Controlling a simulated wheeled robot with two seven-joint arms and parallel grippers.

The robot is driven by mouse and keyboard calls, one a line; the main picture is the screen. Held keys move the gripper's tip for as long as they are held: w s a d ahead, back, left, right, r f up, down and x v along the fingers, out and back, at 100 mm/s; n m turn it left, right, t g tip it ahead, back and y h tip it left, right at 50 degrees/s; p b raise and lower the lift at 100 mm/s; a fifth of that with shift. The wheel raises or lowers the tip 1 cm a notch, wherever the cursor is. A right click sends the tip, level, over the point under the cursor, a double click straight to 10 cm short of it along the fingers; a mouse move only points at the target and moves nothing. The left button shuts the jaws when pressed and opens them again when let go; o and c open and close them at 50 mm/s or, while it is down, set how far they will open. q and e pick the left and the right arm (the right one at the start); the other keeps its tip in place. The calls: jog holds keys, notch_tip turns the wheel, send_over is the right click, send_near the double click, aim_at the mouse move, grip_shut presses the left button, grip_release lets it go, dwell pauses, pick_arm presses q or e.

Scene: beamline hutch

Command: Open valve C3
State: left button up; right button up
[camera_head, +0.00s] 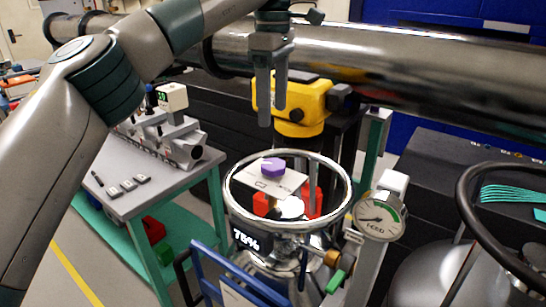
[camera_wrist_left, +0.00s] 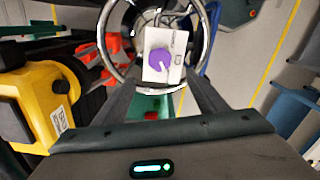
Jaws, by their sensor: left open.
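A purple knob (camera_head: 273,168) sits on a pale plate (camera_head: 262,182) inside the chrome ring (camera_head: 344,203) on top of a shiny vessel. My left gripper (camera_head: 272,118) is open and empty, pointing down above the ring, apart from the knob. In the left wrist view the knob (camera_wrist_left: 160,60) shows just beyond the fingertips, between the two fingers (camera_wrist_left: 158,84). A green-handled lever (camera_head: 336,281) is on the vessel's front. My right gripper is out of view.
A yellow device (camera_head: 291,95) stands close behind the ring. A large steel pipe (camera_head: 420,75) crosses behind. A dial gauge (camera_head: 378,217) is right of the ring, with a dark handwheel (camera_head: 467,200) farther right. A grey bench (camera_head: 140,197) stands left.

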pick_arm(q)
send_over(273, 164)
notch_tip(273, 164, down, 5)
notch_tip(273, 164, down, 7)
jog(key=shift+f+p, duration=0.15)
jog(key=shift+p, duration=0.75)
jog(key=shift+f, duration=0.45)
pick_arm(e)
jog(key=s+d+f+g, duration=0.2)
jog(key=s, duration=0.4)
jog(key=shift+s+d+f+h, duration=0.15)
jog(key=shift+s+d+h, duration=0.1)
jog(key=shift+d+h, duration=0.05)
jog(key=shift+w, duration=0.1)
pick_arm(q)
jog(key=c, duration=1)
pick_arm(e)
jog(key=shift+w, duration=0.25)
